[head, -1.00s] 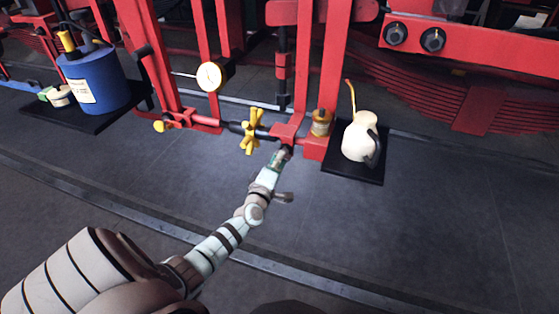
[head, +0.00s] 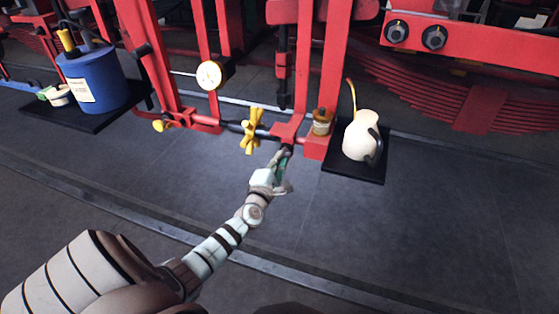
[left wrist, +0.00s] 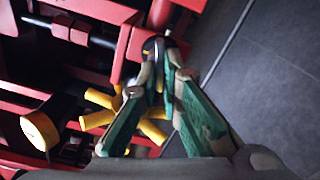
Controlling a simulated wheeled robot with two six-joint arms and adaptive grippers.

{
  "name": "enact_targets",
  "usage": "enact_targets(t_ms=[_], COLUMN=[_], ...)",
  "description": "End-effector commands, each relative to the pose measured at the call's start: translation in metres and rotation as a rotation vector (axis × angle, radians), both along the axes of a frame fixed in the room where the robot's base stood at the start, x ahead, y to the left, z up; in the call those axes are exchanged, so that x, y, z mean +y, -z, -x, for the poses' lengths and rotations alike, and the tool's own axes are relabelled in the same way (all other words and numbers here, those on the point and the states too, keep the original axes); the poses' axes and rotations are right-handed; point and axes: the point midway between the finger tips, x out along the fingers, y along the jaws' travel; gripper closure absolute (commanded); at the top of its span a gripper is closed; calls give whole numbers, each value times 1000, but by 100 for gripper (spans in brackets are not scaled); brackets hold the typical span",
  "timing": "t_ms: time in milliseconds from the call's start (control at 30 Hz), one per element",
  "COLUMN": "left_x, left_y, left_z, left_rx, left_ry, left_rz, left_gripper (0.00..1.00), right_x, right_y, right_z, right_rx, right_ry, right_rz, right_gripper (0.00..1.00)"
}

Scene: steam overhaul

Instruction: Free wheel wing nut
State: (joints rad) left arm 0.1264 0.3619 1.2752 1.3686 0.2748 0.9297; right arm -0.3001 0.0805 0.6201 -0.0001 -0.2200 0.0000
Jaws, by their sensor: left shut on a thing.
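My left gripper (head: 286,153) reaches up from below to the foot of the red upright frame. In the left wrist view its green-sided fingers (left wrist: 161,65) are shut on a small dark metal piece, the wing nut (left wrist: 153,46), at the end of a red bracket. The fingers hide most of the nut, and its wings cannot be made out. The yellow spoked handwheel (head: 252,131) sits on the dark shaft just left of the gripper; it also shows behind the fingers in the left wrist view (left wrist: 98,119). My right gripper is out of view.
A cream jug (head: 361,136) stands on a black mat (head: 353,174) to the right. A small amber jar (head: 321,122) sits on the red foot. A dial gauge (head: 209,75) and blue canister (head: 95,78) are left. The floor in front is clear.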

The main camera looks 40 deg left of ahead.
Motion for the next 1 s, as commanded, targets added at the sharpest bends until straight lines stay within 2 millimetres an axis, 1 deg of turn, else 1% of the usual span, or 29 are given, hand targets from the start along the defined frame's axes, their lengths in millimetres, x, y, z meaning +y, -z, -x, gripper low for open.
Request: enact_targets(t_ms=[367, 400, 500, 767, 833, 933, 1000], left_x=[0, 0, 0, 0, -1, -5, -11], left_y=[0, 0, 0, 0, 0, 1, 1], left_z=[0, 0, 0, 0, 3, 16, 32], left_rx=[-1, -1, -1, -1, -1, -2, 0], left_ry=[0, 0, 0, 0, 0, 1, 2], left_rz=[3, 3, 3, 2, 2, 1, 3], left_gripper=[100, 89, 73, 73, 73, 73, 73], right_x=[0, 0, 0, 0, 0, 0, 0], right_y=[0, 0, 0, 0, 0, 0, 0], right_z=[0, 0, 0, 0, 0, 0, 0], right_rx=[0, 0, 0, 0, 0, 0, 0], right_ry=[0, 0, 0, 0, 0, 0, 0], right_rz=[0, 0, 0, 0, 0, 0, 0], right_gripper=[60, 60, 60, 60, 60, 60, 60])
